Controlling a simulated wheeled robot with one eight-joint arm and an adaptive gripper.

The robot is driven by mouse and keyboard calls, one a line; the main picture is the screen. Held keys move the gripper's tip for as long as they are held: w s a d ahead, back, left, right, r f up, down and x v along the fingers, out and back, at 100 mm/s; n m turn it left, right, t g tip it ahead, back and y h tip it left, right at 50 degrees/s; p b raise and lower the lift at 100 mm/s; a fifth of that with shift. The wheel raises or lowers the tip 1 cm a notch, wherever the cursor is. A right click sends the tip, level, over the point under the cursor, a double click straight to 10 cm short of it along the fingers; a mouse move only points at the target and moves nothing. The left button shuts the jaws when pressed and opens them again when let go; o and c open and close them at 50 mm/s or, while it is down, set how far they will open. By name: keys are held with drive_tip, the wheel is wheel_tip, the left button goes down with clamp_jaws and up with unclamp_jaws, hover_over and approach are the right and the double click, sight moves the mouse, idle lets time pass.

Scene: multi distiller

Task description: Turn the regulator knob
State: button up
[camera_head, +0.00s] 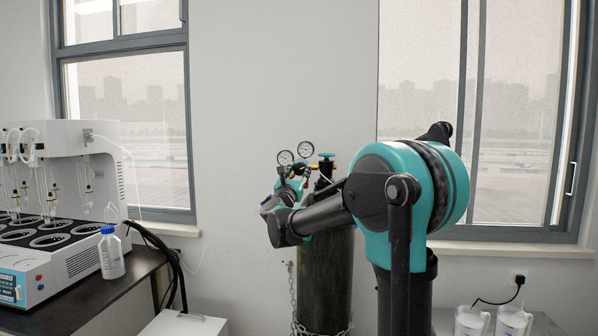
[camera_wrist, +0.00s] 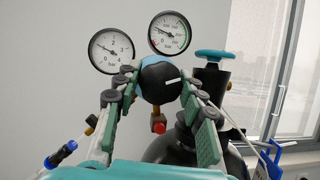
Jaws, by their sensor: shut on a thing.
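The regulator knob (camera_wrist: 160,82) is a round black knob with a white line mark and a blue rim behind it. It sits below and between two round gauges in the wrist view, the left gauge (camera_wrist: 111,50) and the right gauge (camera_wrist: 170,33). My gripper (camera_wrist: 158,88) has its green-padded fingers on the left and right sides of the knob and is shut on it. The white line points to the right and slightly up. In the head view my arm hides the knob, and the gauges (camera_head: 285,157) show above it.
A dark gas cylinder (camera_head: 325,270) with a chain stands under the regulator, with a teal valve handwheel (camera_wrist: 214,55) at its top right. A distiller (camera_head: 75,190) and a bottle (camera_head: 111,254) stand on a bench at left. Beakers (camera_head: 472,321) stand at lower right.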

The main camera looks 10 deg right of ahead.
drive_tip(key=n+y, duration=0.2)
drive_tip(key=n, duration=0.2)
drive_tip(key=n+t+y, duration=0.1)
drive_tip(key=n+y, duration=0.2)
drive_tip(key=n, duration=0.2)
drive_tip(key=shift+d, duration=0.15)
drive_tip(key=n+y, duration=0.2)
drive_tip(key=n, duration=0.2)
drive_tip(key=n+y, duration=0.2)
drive_tip(key=n, duration=0.2)
drive_tip(key=shift+n+g, duration=0.3)
drive_tip(key=shift+n, duration=0.1)
drive_tip(key=o, duration=1.2)
drive_tip(key=shift+c, duration=0.2)
drive_tip(key=shift+s, duration=0.15)
drive_tip(key=v, duration=1.1)
drive_tip(key=shift+s, duration=0.4)
drive_tip(key=shift+f, duration=0.25)
